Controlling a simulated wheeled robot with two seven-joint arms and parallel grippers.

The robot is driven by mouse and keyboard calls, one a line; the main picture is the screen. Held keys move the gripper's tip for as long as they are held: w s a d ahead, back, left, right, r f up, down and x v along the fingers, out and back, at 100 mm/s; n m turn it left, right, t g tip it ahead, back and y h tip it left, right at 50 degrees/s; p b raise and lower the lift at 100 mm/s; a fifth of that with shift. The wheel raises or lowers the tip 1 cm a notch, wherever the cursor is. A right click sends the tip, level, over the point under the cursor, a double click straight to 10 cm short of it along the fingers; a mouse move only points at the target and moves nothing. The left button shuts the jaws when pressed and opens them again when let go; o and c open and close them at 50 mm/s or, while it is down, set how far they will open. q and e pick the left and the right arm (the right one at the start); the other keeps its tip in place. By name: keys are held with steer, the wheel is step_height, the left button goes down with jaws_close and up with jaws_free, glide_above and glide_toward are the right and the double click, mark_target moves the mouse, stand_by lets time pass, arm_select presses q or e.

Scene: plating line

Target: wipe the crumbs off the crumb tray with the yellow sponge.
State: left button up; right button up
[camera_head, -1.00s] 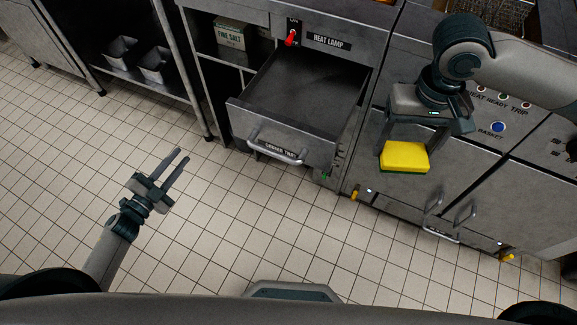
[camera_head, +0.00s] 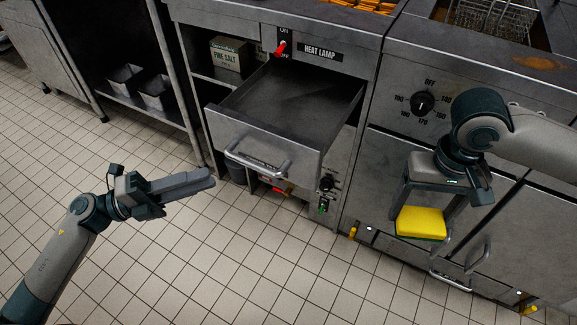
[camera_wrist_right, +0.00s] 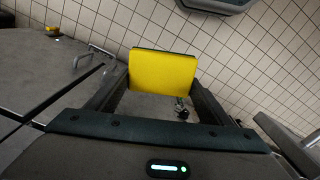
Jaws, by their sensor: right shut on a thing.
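The crumb tray (camera_head: 262,140) is a grey metal drawer pulled out below the heat lamp panel, with a bar handle on its front. Its floor looks dark, and I cannot make out single crumbs. My right gripper (camera_head: 422,208) is shut on the yellow sponge (camera_head: 420,223) and holds it in the air, right of the tray and in front of the cabinet doors. The sponge also shows between the fingers in the right wrist view (camera_wrist_right: 163,74). My left gripper (camera_head: 208,180) is empty above the floor, left of the tray; its fingers partly overlap in view but look open.
A fine salt box (camera_head: 230,54) stands on the shelf left of the tray. A red switch (camera_head: 281,48) is above the tray. A fryer basket (camera_head: 492,18) is at the top right. Door handles stick out below the sponge. The tiled floor in front is clear.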

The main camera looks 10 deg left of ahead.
mark_target(252, 161)
stand_by(0.3)
arm_select(q)
steer(key=x, duration=1.2)
steer(key=shift+w+p, duration=0.1)
steer(key=shift+p, duration=0.25)
jaws_close()
